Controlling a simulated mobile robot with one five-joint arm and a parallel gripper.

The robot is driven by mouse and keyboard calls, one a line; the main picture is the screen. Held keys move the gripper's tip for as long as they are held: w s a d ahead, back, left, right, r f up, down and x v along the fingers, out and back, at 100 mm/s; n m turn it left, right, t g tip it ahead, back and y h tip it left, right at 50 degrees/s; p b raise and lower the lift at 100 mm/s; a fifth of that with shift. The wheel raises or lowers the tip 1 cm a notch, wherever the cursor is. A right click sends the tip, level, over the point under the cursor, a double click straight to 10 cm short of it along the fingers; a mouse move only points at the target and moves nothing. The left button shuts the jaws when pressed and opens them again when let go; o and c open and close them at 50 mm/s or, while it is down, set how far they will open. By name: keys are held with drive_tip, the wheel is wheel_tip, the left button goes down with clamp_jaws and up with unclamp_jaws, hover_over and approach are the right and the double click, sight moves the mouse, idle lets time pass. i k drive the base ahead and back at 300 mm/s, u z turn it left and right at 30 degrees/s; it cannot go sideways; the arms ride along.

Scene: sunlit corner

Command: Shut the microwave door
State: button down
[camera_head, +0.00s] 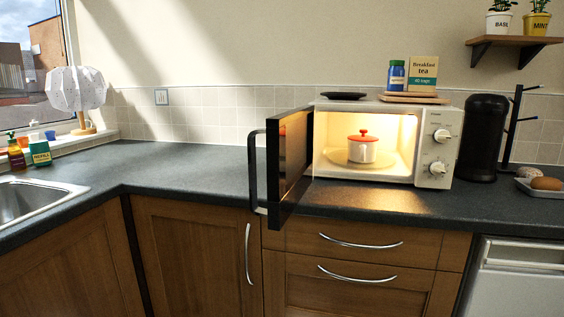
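The white microwave (394,109) stands on the dark countertop, right of centre, with its inside lit. Its dark door (290,158) is open, hinged at the left side of the opening and swung out toward me past the counter's front edge. The door's black bar handle (253,170) is on the door's left, outer side. A white pot with a red lid (363,148) sits inside on the round plate (345,160). My gripper is not in view.
A tea box (423,73), a blue jar (396,76) and a dark plate (343,96) are on top of the microwave. A black canister (483,138) stands to its right. The counter (185,168) left of the door is clear up to the sink (30,198).

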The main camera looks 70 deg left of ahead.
sight(291, 134)
drive_tip(key=u, duration=0.35)
drive_tip(key=i, duration=0.15)
drive_tip(key=u, duration=5.25)
drive_tip(key=i, duration=0.15)
drive_tip(key=z, duration=2.95)
drive_tip(key=k, duration=0.15)
drive_tip(key=u, duration=1.35)
drive_tip(key=k, duration=0.65)
drive_tip(key=z, duration=0.25)
drive_tip(key=i, duration=1.65)
drive_tip(key=u, duration=0.25)
